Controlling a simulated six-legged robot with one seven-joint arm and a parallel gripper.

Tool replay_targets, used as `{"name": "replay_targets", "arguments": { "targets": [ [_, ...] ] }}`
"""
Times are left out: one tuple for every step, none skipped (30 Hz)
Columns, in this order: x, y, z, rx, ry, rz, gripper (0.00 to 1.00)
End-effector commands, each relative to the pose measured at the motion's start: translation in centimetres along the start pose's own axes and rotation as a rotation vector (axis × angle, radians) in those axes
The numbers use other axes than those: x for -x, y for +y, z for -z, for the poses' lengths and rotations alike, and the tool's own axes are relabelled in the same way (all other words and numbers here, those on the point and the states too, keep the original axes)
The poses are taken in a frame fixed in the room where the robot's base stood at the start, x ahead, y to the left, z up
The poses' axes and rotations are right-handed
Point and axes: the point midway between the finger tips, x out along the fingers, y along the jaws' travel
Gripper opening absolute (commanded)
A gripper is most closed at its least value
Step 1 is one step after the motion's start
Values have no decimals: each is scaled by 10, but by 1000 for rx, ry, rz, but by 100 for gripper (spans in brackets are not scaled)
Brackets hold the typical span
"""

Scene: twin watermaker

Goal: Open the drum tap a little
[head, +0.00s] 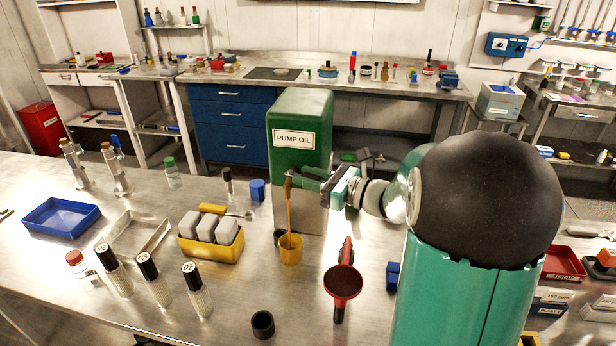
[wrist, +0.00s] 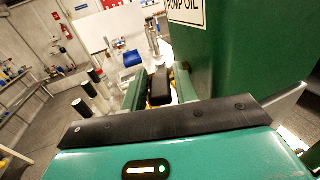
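The green drum (head: 301,112), labelled PUMP OIL, stands on a grey metal block on the bench; part of it fills the upper right of the wrist view (wrist: 245,50). Its brass-coloured tap (head: 288,184) is low at the drum's front, partly hidden by my fingers. A thin amber stream (head: 289,215) runs from the tap down to a yellow cup (head: 291,256) below. My gripper (head: 300,179) reaches in from the right, its fingertips at the tap. In the wrist view a dark piece (wrist: 159,88) sits between the green fingers; whether it is handle or pads is unclear.
A red-rimmed funnel (head: 343,282) and a small black cup (head: 262,324) are in front of the drum. Left are a yellow tray (head: 225,252) with grey blocks, several knurled cylinders (head: 157,279) and a blue tray (head: 60,217). A dark blue block (head: 258,190) stands beside the drum.

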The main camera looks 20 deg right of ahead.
Motion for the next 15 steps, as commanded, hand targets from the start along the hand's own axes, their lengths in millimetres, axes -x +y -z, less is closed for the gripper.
{"name": "replay_targets", "arguments": {
  "targets": [
    [5,-1,0,0,0,3,29],
    [8,-1,0,0,0,4,29],
    [13,-1,0,1,0,4,29],
    [18,-1,0,1,0,4,29],
    [23,-1,-1,1,0,4,29],
    [31,-1,0,0,0,6,29],
    [38,-1,0,0,0,5,29],
    [44,-1,0,0,1,5,29],
    [54,-1,0,-1,0,6,29],
    [60,-1,0,0,0,5,29],
    [67,-1,0,0,0,6,29],
    [76,-1,0,0,0,5,29],
    [83,-1,0,0,0,6,29],
    [89,-1,0,0,0,5,29],
    [98,-1,0,0,1,5,29]
  ]
}}
